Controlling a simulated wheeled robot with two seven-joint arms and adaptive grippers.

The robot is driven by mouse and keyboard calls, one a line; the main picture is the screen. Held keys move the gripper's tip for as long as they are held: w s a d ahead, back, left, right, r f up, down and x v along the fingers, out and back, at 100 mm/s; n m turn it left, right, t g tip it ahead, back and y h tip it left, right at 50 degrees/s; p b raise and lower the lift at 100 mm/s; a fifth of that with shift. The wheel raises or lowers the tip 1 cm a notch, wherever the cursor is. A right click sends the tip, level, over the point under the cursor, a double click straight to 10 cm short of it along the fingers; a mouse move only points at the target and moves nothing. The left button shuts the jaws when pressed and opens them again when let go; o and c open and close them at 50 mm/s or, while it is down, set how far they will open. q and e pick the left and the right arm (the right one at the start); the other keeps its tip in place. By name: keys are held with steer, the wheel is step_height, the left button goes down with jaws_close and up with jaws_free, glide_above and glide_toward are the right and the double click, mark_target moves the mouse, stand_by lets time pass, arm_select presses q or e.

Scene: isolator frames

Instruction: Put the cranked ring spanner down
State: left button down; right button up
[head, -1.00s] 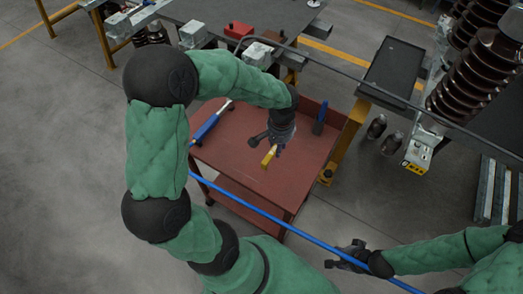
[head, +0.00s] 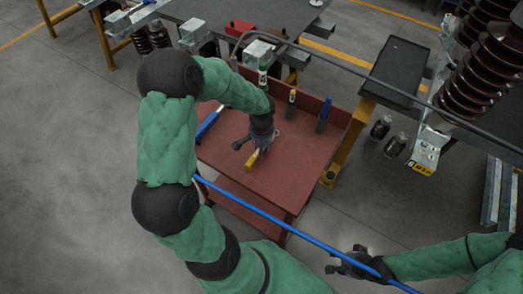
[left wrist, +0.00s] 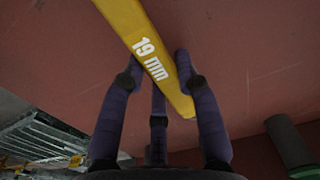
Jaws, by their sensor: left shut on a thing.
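The yellow cranked ring spanner (head: 252,160) is in my left gripper (head: 260,150), over the red trolley top (head: 290,170).
A blue-handled tool (head: 208,124) lies at the left. The trolley's front right is clear. Brown insulators (head: 480,70) stand at the right.

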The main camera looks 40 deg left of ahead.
arm_select(q)
steer(key=shift+r, duration=0.15)
steer(key=shift+f, duration=0.25)
steer(key=c, duration=0.9)
jaws_free()
steer(key=shift+r, duration=0.1)
step_height(320, 180, up, 12)
steer(key=p, duration=0.4)
steer(key=shift+r, duration=0.15)
